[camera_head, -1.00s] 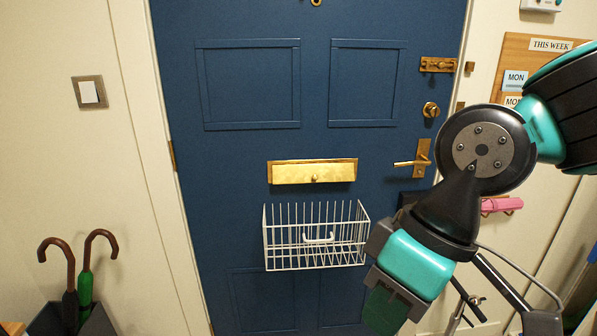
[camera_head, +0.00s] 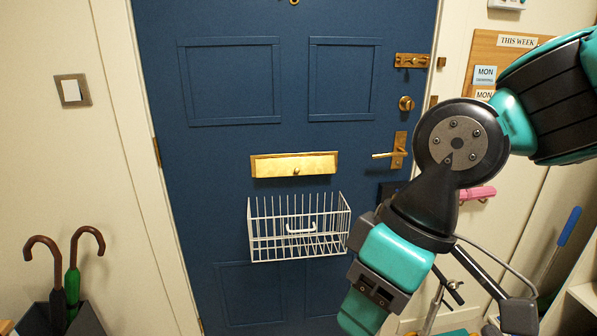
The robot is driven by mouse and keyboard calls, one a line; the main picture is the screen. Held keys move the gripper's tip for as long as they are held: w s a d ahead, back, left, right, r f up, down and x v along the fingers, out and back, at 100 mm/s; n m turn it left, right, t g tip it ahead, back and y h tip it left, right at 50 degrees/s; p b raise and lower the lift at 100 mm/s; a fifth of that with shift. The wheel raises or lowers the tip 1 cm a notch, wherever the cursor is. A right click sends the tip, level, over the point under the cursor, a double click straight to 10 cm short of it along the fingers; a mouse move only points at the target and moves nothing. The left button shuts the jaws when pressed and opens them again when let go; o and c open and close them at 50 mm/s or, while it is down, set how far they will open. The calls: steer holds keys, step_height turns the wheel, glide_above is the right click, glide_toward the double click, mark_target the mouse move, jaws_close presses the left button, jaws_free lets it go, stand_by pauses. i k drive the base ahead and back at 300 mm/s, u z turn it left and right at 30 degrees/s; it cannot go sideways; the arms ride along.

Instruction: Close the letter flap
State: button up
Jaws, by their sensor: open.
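The brass letter flap (camera_head: 294,168) is on the blue door (camera_head: 225,140), set in a darker brass plate. It has a small knob at its lower middle. Its bright face seems to stand out from the plate at the bottom, but I cannot tell the angle well. My gripper (camera_head: 362,312) is at the lower middle right, below and to the right of the flap and apart from it. It is open and holds nothing that I can see. Its fingertips are hard to make out.
A white wire basket (camera_head: 297,240) with a handle hangs on the door just below the flap. A brass lever handle (camera_head: 392,153) is to the right. Umbrellas (camera_head: 72,275) stand at the lower left. Pink item (camera_head: 477,194) hangs beyond my arm. The space before the flap is clear.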

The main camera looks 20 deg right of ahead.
mark_target(296, 166)
steer(key=z, duration=0.1)
steer(key=k, duration=0.35)
steer(key=u, duration=0.45)
steer(key=i, duration=1.2)
steer(key=z, duration=0.65)
